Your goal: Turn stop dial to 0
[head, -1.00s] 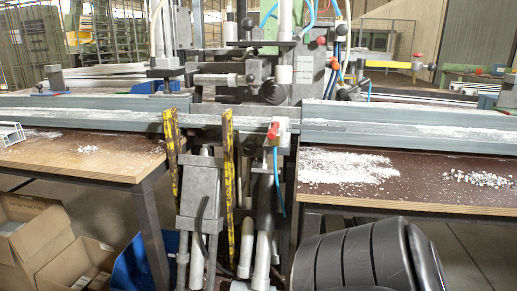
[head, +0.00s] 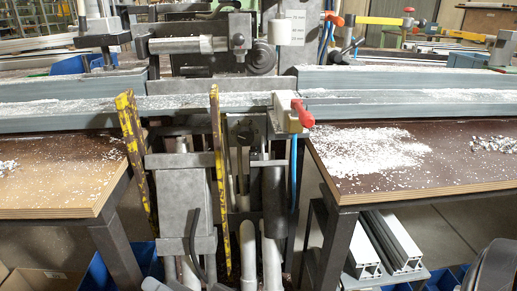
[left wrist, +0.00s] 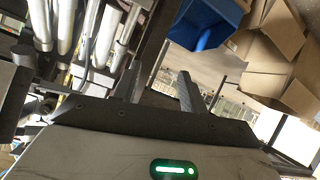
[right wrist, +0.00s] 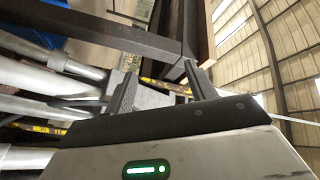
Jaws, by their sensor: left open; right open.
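A dark round knob (head: 262,62) sits on the clamp machine behind the grey profile rail in the head view. A small round fitting with a dark centre (head: 238,40) is up and left of it. My right gripper (right wrist: 160,88) is open and empty in the right wrist view, with a dark table frame beyond. Neither gripper's fingers show in the head view.
The grey rail (head: 400,103) spans the bench. White chips (head: 370,155) lie on the right table. Metal profiles (head: 385,245) lie below it.

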